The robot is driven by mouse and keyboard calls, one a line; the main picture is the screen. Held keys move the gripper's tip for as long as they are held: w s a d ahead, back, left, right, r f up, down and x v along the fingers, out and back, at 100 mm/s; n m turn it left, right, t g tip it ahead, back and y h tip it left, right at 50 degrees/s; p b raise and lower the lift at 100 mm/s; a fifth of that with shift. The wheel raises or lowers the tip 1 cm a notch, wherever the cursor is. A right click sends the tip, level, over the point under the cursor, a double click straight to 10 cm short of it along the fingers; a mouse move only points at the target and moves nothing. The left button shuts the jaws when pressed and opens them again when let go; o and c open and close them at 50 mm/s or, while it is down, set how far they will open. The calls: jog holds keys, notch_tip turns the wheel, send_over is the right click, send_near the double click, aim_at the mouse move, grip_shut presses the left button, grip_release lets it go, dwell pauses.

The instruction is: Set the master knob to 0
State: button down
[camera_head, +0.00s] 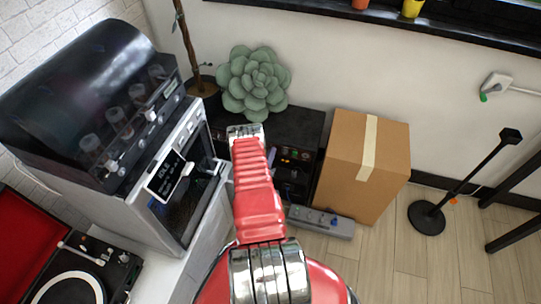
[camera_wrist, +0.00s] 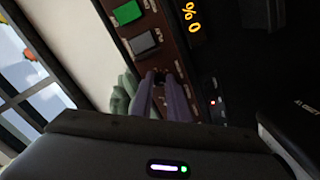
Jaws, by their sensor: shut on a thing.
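In the wrist view a brown control panel (camera_wrist: 133,48) runs down the middle, turned on its side. The small dark master knob (camera_wrist: 160,76) sits on it between the fingertips, mostly hidden. My gripper (camera_wrist: 158,84) is shut on this knob with its two greyish-purple fingers. A display (camera_wrist: 190,20) beside it shows a yellow "0" and "%". The knob's pointer cannot be made out.
A green button (camera_wrist: 126,13) and a grey button (camera_wrist: 146,41) sit on the panel near the knob. A succulent (camera_head: 253,80) stands on the rack. A cardboard box (camera_head: 340,150) is close on the right, a power strip (camera_head: 320,221) below. A machine (camera_head: 150,130) stands left.

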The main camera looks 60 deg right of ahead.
jog(key=shift+w+a+f+n, duration=0.15)
jog(key=shift+a+f+n, duration=0.1)
jog(key=shift+n, duration=0.25)
jog(key=c, duration=2.1)
grip_release()
jog(key=shift+o, duration=0.6)
jog(key=shift+d, duration=0.1)
jog(key=shift+d+r, duration=0.1)
jog(key=shift+r, duration=0.05)
jog(key=s+a, duration=0.2)
jog(key=a, duration=1.1)
jog(key=shift+s+a, duration=0.15)
jog(key=shift+a, duration=0.25)
